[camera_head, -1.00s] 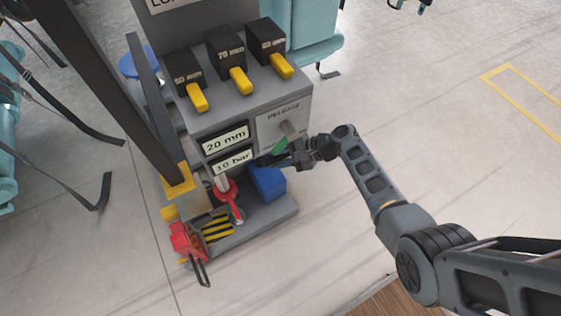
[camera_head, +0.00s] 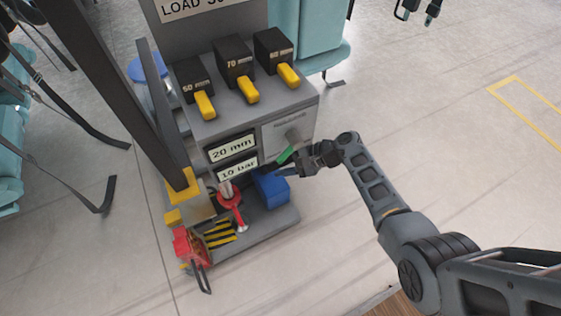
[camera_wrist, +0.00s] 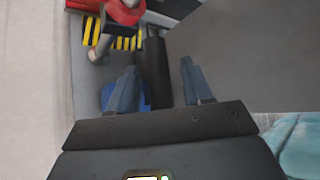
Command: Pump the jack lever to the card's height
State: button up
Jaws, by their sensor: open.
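The jack's grey cabinet (camera_head: 262,108) stands left of centre in the head view. Its displays read 20 mm (camera_head: 231,148) and 10 bar (camera_head: 238,169). My gripper (camera_head: 284,166) is at the cabinet's lower right, above a blue block (camera_head: 271,188). In the wrist view my gripper (camera_wrist: 160,84) is open, with a black cylindrical handle (camera_wrist: 155,65) between its fingers and gaps on both sides. This looks like the lever; most of it is hidden in the head view. The card (camera_head: 200,8) starts with "LOAD"; its value is cut off.
A release knob (camera_head: 292,136) and a green bar (camera_head: 286,155) are close to my gripper. Black blocks marked 50 mm (camera_head: 191,78), 70 mm (camera_head: 233,60) and 60 mm (camera_head: 273,47) with yellow handles stand on top. A red jack part (camera_head: 229,196) is lower left. Floor at right is clear.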

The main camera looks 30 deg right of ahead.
jog(key=p+v, duration=0.2)
jog(key=v, duration=0.5)
jog(key=shift+s+d+r, duration=0.15)
jog(key=shift+d+r, duration=0.05)
jog(key=shift+d, duration=0.1)
